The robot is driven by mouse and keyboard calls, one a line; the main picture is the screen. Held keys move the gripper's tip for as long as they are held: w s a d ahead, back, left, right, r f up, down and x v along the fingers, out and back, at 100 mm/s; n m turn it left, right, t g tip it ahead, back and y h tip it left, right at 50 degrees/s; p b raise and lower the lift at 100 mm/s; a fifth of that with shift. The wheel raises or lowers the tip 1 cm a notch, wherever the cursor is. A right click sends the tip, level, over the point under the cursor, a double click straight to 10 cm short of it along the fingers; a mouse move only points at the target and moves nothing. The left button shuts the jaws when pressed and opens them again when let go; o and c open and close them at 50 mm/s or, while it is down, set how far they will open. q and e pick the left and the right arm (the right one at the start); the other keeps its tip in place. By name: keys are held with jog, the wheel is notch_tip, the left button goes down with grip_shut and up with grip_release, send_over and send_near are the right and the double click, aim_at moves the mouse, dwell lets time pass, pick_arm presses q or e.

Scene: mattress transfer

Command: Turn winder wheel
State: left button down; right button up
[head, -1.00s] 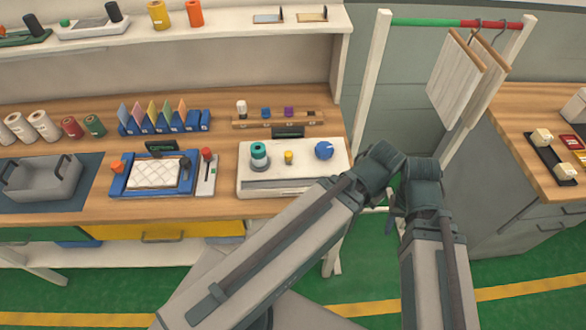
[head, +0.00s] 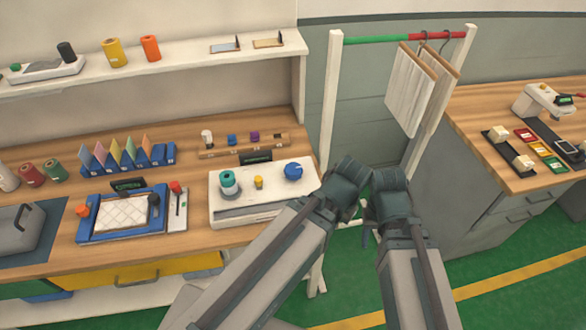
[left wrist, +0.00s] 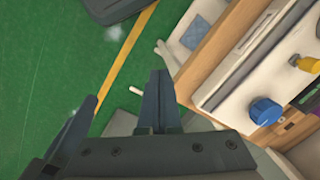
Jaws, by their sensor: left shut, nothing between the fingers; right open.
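A white winder box (head: 235,207) stands on the wooden bench, carrying a teal spool (head: 229,183), a small yellow knob (head: 258,182) and a round blue wheel (head: 293,172) at its right. The blue wheel also shows at the right of the left wrist view (left wrist: 265,111). My left gripper (left wrist: 160,78) is shut and empty, apart from the wheel, over the floor beside the bench. My right gripper (head: 366,237) is open and empty, hanging low right of the winder; its fingers are mostly hidden behind its wrist.
A blue framed tray (head: 90,229) stands left of the winder. A rack with cloths (head: 410,88) stands behind my wrists. Another bench (head: 480,110) is at the right. Green floor lies open between the benches.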

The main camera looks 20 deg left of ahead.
pick_arm(q)
jog(key=c, duration=1.4)
grip_release()
jog(key=shift+o, duration=1.3)
jog(key=shift+w+a+r+m, duration=0.1)
jog(key=shift+w+r+m, duration=0.2)
jog(key=shift+w, duration=0.1)
jog(key=o, duration=1.1)
jog(key=w+a+r+m+p, duration=0.1)
jog(key=w+a+m, duration=0.1)
jog(key=w+m, duration=0.1)
jog(key=w+a+r+m+p, duration=0.1)
jog(key=w+r+m+p, duration=0.1)
jog(key=w+m, duration=0.1)
jog(key=w+a+r+m+p, duration=0.1)
jog(key=w+a+m+p, duration=0.1)
jog(key=w, duration=0.1)
jog(key=shift+w+a+r+m, duration=0.25)
jog(key=shift+a+r+m, duration=0.05)
jog(key=shift+m, duration=0.1)
jog(key=shift+o, duration=0.2)
jog(key=w+a+r+m+h+p, duration=0.1)
jog(key=w+a+r+m+p, duration=0.4)
jog(key=w+a+m, duration=0.4)
jog(key=a+m, duration=0.3)
jog(key=shift+w+m, duration=0.4)
jog(key=shift+f, duration=0.1)
